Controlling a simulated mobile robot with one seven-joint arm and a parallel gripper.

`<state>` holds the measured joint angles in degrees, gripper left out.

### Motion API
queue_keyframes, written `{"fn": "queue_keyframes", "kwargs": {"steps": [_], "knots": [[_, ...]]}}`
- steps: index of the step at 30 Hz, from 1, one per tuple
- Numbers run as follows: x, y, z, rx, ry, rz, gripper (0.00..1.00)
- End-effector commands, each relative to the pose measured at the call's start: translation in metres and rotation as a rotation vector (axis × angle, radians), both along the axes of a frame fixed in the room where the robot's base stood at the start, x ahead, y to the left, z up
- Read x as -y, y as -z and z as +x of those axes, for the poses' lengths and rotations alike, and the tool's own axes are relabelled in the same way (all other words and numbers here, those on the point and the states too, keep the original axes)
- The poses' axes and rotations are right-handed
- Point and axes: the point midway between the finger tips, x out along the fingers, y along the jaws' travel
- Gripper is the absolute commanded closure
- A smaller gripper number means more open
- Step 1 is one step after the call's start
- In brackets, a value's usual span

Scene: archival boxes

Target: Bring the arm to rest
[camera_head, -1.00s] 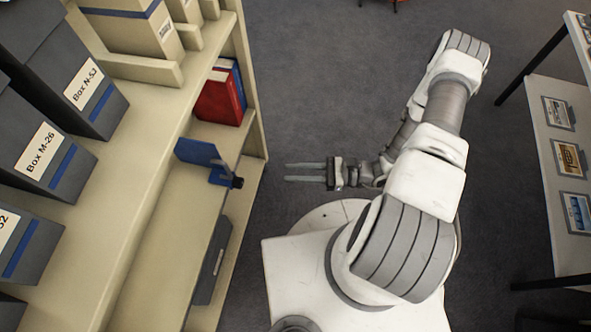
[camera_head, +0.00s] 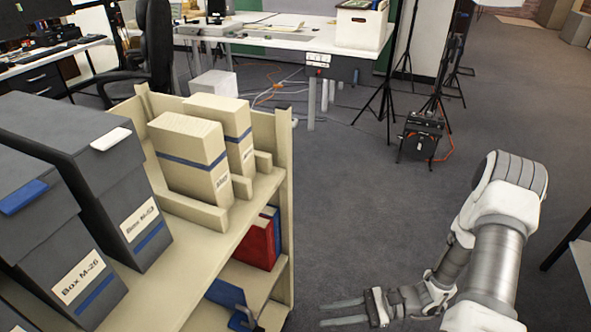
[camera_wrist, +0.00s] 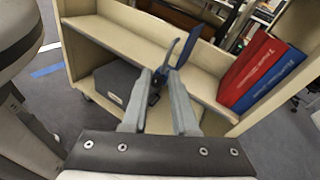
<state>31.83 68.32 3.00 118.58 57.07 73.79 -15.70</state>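My gripper (camera_head: 343,312) is in the lower middle of the head view, over the floor to the right of the shelf unit. Its two fingers are apart with nothing between them. In the wrist view my gripper (camera_wrist: 160,82) is also open, its fingers pointing toward the shelf unit. My arm is bent, with the elbow raised at the right of the head view. A blue bookend-like piece (camera_head: 226,294) stands on the lower shelf, partly cut off. It also shows in the wrist view (camera_wrist: 187,47), behind the fingertips and apparently apart from them.
The cream shelf unit (camera_head: 284,200) stands close on the left, holding dark archival boxes (camera_head: 130,205), cream boxes (camera_head: 188,165) and red books (camera_head: 258,243). Carpet floor is open ahead. Tripods (camera_head: 388,90) and a white table (camera_head: 275,32) stand farther back. A table edge (camera_head: 582,255) is at right.

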Motion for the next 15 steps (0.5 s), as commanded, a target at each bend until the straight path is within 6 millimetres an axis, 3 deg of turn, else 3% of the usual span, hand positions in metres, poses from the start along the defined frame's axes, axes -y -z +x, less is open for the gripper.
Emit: {"fn": "queue_keyframes", "kwargs": {"steps": [15], "knots": [[0.018, -0.11, 0.003, 0.339, -0.4, -0.37, 0.73]]}}
